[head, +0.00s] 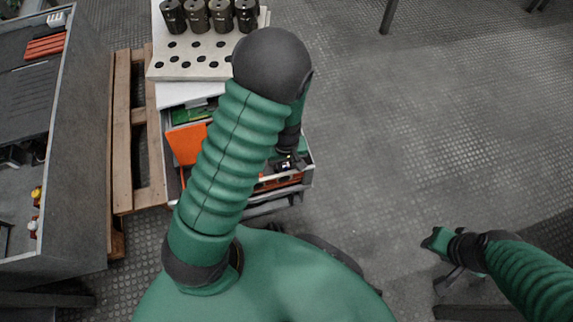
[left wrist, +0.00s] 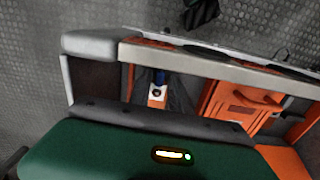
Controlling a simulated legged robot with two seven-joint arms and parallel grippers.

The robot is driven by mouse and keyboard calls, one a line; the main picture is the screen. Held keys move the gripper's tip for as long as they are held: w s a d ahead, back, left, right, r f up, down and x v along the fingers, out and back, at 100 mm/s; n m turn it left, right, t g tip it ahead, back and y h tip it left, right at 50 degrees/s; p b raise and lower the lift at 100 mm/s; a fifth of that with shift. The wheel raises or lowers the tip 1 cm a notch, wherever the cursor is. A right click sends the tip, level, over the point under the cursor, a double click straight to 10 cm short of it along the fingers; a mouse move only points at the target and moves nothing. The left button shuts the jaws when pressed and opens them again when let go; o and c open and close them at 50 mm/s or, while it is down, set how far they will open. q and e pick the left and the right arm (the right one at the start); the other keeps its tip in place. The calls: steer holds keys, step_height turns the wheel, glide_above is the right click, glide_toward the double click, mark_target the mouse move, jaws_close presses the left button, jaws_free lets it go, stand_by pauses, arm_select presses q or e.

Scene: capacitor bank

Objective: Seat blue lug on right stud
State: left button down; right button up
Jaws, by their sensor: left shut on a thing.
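My left gripper (head: 289,160) reaches down over the open front of the cabinet, partly hidden behind my own left arm. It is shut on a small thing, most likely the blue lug. In the left wrist view a small blue piece (left wrist: 159,77) shows above a pale tab with a dark round hole, beyond the edge of my green wrist housing. I cannot make out the fingertips there. I cannot identify the right stud in either view. My right gripper (head: 447,258) is low at the right over the floor, away from the cabinet; its jaws are too unclear to read.
The cabinet holds an orange panel (head: 186,143) and a green board. A pale plate (head: 195,65) with round holes and several dark cylinders (head: 222,15) stands behind. A wooden pallet (head: 132,130) and a grey shelf unit (head: 62,165) stand left. The floor at right is clear.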

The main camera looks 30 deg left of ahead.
arm_select(q)
steer(key=shift+f, duration=0.2)
stand_by(0.5)
steer(key=c, duration=1.1)
jaws_free()
steer(key=s+d+r+m+t+p, duration=0.1)
steer(key=r+m+p, duration=0.2)
steer(key=r+p, duration=1.1)
steer(key=s+d+r+m+p, duration=0.1)
steer(key=d+r+m+p, duration=0.1)
steer(key=r+p, duration=1.3)
steer(key=s+d+r+m+t+p, duration=0.1)
steer(key=r+m+p, duration=0.3)
steer(key=r+p, duration=1)
steer(key=shift+s+d+r+t+p, duration=0.1)
steer(key=shift+s+r, duration=0.1)
steer(key=shift+r, duration=2.3)
steer(key=shift+s+d+r+t+p, duration=0.1)
steer(key=shift+s+r+p, duration=0.1)
steer(key=shift+r, duration=2.3)
steer(key=shift+s+r+t+p, duration=0.1)
steer(key=shift+s+r, duration=0.1)
steer(key=shift+r, duration=2.3)
